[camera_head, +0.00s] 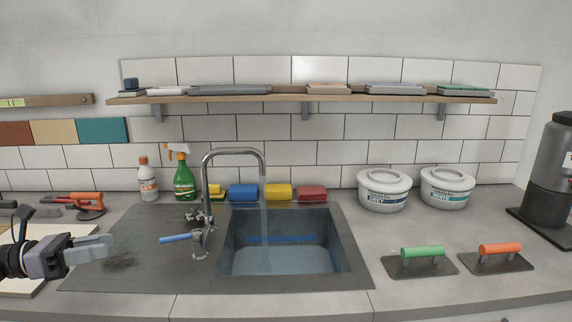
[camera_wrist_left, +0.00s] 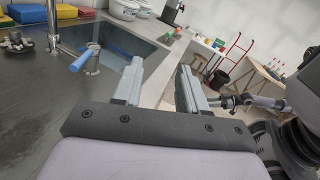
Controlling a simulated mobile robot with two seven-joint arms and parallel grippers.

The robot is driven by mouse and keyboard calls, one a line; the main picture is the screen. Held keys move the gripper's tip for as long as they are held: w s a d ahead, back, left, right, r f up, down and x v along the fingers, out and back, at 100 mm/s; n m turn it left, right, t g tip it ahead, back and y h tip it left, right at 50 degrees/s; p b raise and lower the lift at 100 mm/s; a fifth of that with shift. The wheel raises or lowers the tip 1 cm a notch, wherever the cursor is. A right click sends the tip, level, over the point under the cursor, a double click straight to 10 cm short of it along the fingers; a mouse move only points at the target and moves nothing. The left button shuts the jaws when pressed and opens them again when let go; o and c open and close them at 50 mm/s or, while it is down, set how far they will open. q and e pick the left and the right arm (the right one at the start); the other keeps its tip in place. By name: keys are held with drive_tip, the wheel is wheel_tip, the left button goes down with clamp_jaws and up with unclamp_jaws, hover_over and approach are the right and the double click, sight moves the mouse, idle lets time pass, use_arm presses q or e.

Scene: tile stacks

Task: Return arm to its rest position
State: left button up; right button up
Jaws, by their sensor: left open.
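My left gripper (camera_head: 90,250) comes in from the left in the head view, over the left part of the dark counter around the sink. In the left wrist view its two fingers (camera_wrist_left: 158,88) stand apart with nothing between them, so it is open and empty. The faucet (camera_head: 207,185) with its blue handle (camera_head: 176,238) stands to the right of the gripper, apart from it. The blue handle also shows in the left wrist view (camera_wrist_left: 84,60). My right gripper is not in the head view; an arm shows at the right of the left wrist view.
The sink (camera_head: 280,262) holds water under a running stream. A white bottle (camera_head: 148,182), a green spray bottle (camera_head: 184,180) and colored sponges (camera_head: 278,192) line the back. Two tubs (camera_head: 384,190) and two trowels (camera_head: 420,262) are at right. A shelf (camera_head: 300,98) hangs above.

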use_arm(q)
drive_tip(key=s+d+f+m+g+y, duration=0.25)
drive_tip(key=s+d+f+m, duration=0.2)
drive_tip(key=f, duration=0.45)
drive_tip(key=s+d+f+m+g+y, duration=0.1)
drive_tip(key=s+d+f+m+y, duration=0.4)
drive_tip(key=f, duration=0.3)
drive_tip(key=s+d+f+m+g+y, duration=0.25)
drive_tip(key=s+f+m, duration=0.25)
drive_tip(key=s+f, duration=0.3)
drive_tip(key=s+d+r+m+t+y, duration=0.25)
drive_tip(key=s+m+y, duration=0.35)
drive_tip(key=s+m, duration=0.75)
drive_tip(key=w+d+f+t+b, duration=0.1)
drive_tip(key=w+f+t+b, duration=0.1)
drive_tip(key=f, duration=0.5)
drive_tip(key=w+d+f+t+h+b, duration=0.1)
drive_tip(key=w+d+f+t+b, duration=0.1)
drive_tip(key=f+t, duration=0.3)
drive_tip(key=shift+w+f+n+h, duration=0.3)
drive_tip(key=shift+w+f+n, duration=0.1)
drive_tip(key=shift+f, duration=0.45)
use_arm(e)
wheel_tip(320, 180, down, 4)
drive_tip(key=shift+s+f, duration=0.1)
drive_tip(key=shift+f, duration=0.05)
